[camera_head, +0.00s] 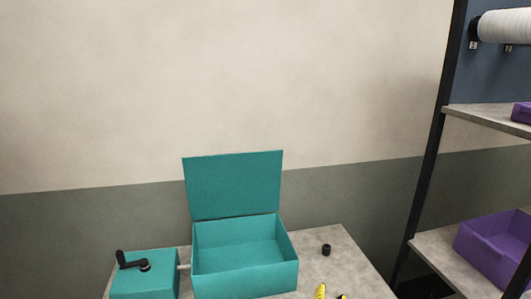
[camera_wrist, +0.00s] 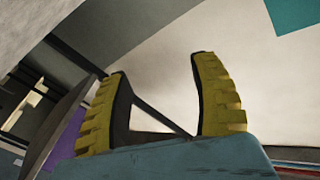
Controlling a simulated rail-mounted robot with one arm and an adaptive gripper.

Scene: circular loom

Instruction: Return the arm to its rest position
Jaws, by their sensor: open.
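My gripper (camera_wrist: 160,66) has two ribbed yellow fingers, spread apart in the wrist view with nothing between them. In the head view, only the yellow tips of my gripper (camera_head: 331,294) show at the bottom edge, right of the teal box. The rest of the arm is out of the head view.
An open teal box (camera_head: 245,280) with its lid up stands on a grey table (camera_head: 345,263). A teal crank unit (camera_head: 145,285) is at its left, and a small black cylinder (camera_head: 326,250) at its right. A shelf rack (camera_head: 427,170) with a purple bin (camera_head: 490,262) stands at right.

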